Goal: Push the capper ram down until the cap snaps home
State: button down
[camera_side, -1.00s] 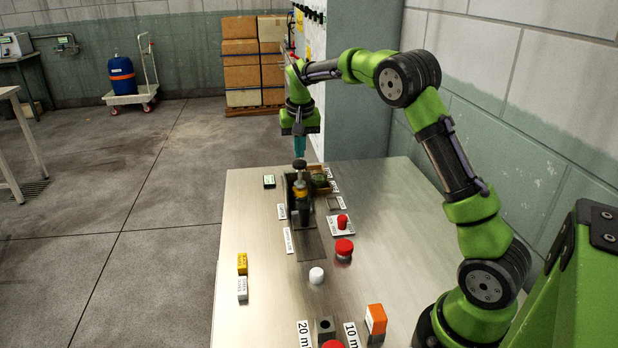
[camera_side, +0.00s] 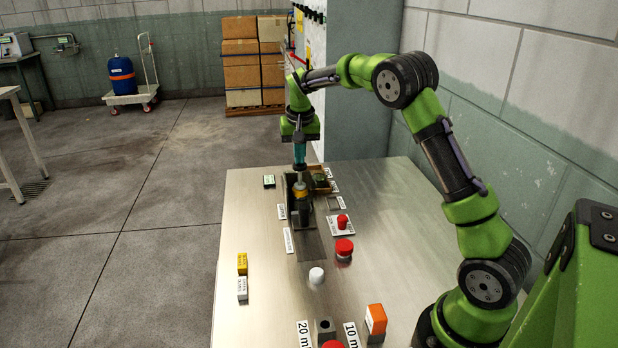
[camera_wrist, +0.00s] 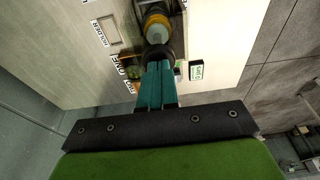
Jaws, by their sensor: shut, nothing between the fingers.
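The capper (camera_side: 304,215) stands toward the far end of the table. Its dark ram head sits under my gripper (camera_side: 300,166), and a yellow ring (camera_side: 300,189) shows below it. In the wrist view the teal fingers of my gripper (camera_wrist: 158,68) are together and reach the dark ram knob (camera_wrist: 157,52), with the yellow ring (camera_wrist: 156,22) beyond. The fingers appear to touch the knob top. The cap inside the capper is hidden.
A small wooden bin (camera_side: 321,180) stands right of the capper. A red button (camera_side: 342,221), a red-capped jar (camera_side: 344,249) and a white cap (camera_side: 317,275) lie nearer.

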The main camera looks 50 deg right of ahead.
jog(key=shift+f, duration=0.35)
jog(key=shift+r, duration=1.3)
jog(key=shift+r, duration=2.5)
jog(key=shift+w, duration=0.1)
